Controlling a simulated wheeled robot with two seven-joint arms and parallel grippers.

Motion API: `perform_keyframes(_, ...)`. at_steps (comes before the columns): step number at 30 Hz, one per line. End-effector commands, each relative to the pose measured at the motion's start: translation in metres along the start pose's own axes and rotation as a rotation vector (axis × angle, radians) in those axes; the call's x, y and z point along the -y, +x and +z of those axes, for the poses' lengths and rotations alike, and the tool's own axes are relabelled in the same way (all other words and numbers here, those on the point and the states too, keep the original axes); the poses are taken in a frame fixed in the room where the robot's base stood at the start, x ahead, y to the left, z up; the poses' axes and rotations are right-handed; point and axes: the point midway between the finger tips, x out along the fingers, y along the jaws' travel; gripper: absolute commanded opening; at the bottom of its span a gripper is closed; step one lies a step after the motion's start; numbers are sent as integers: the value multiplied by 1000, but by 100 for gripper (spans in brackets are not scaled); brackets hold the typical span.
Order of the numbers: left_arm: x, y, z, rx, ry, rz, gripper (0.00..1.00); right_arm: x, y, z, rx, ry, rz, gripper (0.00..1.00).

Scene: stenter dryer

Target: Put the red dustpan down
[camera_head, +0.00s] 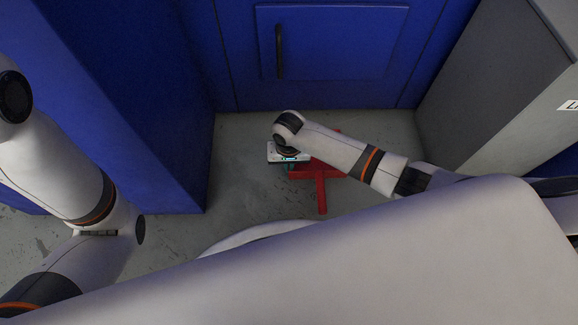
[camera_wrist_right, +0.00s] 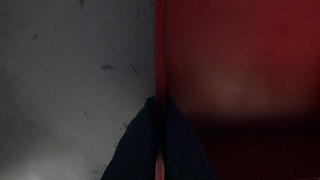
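The red dustpan (camera_head: 320,172) is low over the grey floor, below and beside my right forearm. My right gripper (camera_head: 288,165) is at its left side, mostly hidden under the wrist. In the right wrist view the two dark fingers (camera_wrist_right: 160,103) are closed on a thin red edge of the dustpan (camera_wrist_right: 240,60), whose broad red face fills the right half. I cannot tell whether the dustpan touches the floor. My left arm shows at the left of the head view, but its gripper is out of view.
A blue cabinet (camera_head: 335,60) with a dark vertical handle (camera_head: 279,50) stands behind. A blue wall panel (camera_head: 130,110) bounds the left and a grey box-like housing (camera_head: 495,75) the right. Bare grey floor (camera_head: 240,145) lies between them, with free room left of the dustpan.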

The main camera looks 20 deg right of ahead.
Motion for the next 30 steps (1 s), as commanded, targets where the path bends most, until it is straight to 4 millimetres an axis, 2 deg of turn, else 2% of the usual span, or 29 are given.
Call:
perform_keyframes(7,0,2,0,1,0,-1,36,0,2,0,-1,0,1,0)
perform_keyframes(12,0,2,0,1,0,-1,36,0,3,0,0,-1,1,25)
perform_keyframes(22,0,1,0,1,0,-1,36,0,0,0,1,-1,0,25)
perform_keyframes(26,-3,15,-6,-1,0,0,36,0,-19,0,1,0,2,25)
perform_keyframes(30,-8,37,-13,-1,0,0,36,0,-50,0,0,0,2,25)
